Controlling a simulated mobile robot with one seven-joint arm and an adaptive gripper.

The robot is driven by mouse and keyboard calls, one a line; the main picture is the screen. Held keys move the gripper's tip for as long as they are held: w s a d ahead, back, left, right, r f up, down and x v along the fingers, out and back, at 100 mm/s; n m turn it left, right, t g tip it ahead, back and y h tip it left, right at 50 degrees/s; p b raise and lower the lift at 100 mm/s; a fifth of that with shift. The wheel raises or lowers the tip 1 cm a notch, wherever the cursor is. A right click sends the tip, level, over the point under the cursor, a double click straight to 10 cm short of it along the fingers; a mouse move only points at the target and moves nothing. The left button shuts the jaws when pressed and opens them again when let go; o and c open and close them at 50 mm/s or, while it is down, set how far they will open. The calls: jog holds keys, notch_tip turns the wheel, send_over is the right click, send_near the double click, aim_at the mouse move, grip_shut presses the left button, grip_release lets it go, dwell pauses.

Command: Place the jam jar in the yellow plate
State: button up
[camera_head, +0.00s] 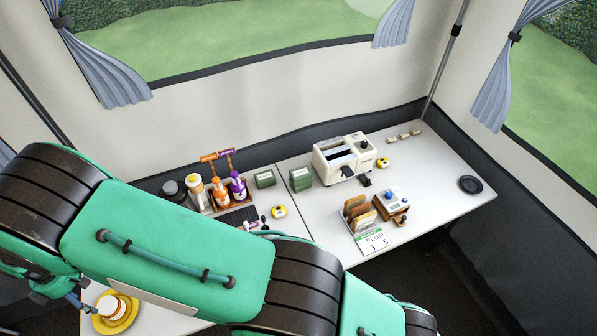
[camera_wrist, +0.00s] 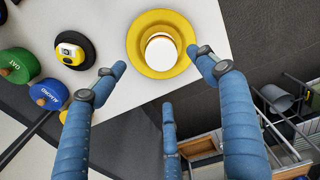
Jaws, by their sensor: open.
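The yellow plate (camera_wrist: 140,42) lies near the table's edge in the wrist view. The jam jar (camera_wrist: 161,53), with a white round lid, stands inside the plate. In the head view, the jar (camera_head: 108,306) and the plate (camera_head: 117,326) show at the lower left, partly cut off by my arm. My gripper (camera_wrist: 157,60) is open, its blue fingers spread wide with nothing between them. The fingertips are near the plate's lower rim in the picture, on either side of the jar; whether they touch the plate I cannot tell.
Green oat (camera_wrist: 19,65) and blue almond (camera_wrist: 50,95) containers lie left of the plate, with a yellow-and-white item (camera_wrist: 70,54) on a black disc. Beyond the table edge is dark floor with a grey bin (camera_wrist: 275,97). A toaster (camera_head: 345,158) stands on the far table.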

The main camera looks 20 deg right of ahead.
jog(key=w+d+r+m+t+y, duration=0.1)
jog(key=w+d+r+m, duration=0.3)
jog(key=d+r, duration=0.85)
jog(key=w+d+r+m, duration=0.3)
jog(key=w+d+r, duration=0.3)
jog(key=d+r, duration=0.7)
jog(key=s+d+r+m+t, duration=0.1)
jog(key=s+d+r+m, duration=0.1)
jog(key=d+r, duration=0.65)
jog(key=s+d+r+m+t, duration=0.1)
jog(key=s+d+r+m, duration=0.15)
jog(key=d+r, duration=0.6)
jog(key=s+d+m+t, duration=0.1)
jog(key=s+d+m, duration=0.3)
jog(key=s+d, duration=0.7)
jog(key=s+d+r+m+t+h, duration=0.1)
jog(key=s+d+m, duration=0.4)
jog(key=s+d, duration=0.6)
jog(key=d, duration=0.4)
jog(key=shift+d+t, duration=0.15)
jog(key=shift+t, duration=0.15)
